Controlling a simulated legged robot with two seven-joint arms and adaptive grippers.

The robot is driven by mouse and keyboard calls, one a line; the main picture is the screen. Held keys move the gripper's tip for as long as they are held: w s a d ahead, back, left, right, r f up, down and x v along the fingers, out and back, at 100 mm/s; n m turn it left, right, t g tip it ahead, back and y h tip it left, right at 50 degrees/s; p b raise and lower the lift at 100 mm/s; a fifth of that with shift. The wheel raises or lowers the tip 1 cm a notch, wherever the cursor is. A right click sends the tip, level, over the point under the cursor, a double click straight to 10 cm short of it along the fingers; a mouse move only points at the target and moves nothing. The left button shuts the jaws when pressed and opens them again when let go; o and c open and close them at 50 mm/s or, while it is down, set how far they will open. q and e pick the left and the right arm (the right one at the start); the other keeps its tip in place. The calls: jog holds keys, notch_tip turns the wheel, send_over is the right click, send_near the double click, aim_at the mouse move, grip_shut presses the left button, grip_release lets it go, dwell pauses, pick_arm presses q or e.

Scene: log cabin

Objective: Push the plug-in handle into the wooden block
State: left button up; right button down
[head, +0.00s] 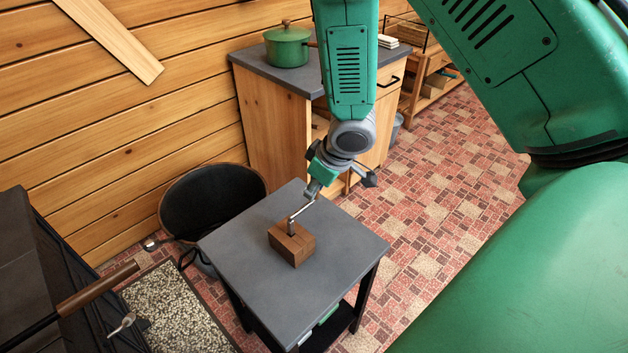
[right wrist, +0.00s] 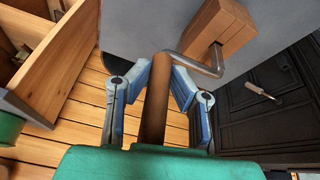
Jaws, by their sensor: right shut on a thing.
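The brown wooden block (head: 296,250) sits on the small grey-topped table (head: 340,240). It also shows in the right wrist view (right wrist: 212,36). My right gripper (head: 317,186) is above the table, behind and right of the block. In the right wrist view its blue fingers (right wrist: 155,100) are shut around the brown grip of the plug-in handle (right wrist: 155,112). The handle's bent metal rod (head: 303,208) runs from the gripper to the block. Its end meets the block in the picture; how deep it sits I cannot tell. My left gripper is not in view.
A dark stove (head: 40,250) stands at the left, with a brown-gripped rod (head: 98,288) across it. A black bucket (head: 210,197) is beside the table. A cabinet (head: 270,115) with a green pot (head: 287,48) stands behind. The tabletop around the block is clear.

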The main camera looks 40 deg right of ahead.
aim_at(318, 194)
jog(key=shift+p, duration=0.8)
dwell(0.9)
jog(key=shift+f+b, duration=1.1)
jog(key=shift+f, duration=0.8)
jog(key=c, duration=1.3)
grip_release()
jog(key=shift+c, duration=0.2)
jog(key=shift+r, duration=0.1)
jog(key=v, duration=1.1)
jog(key=shift+r, duration=0.35)
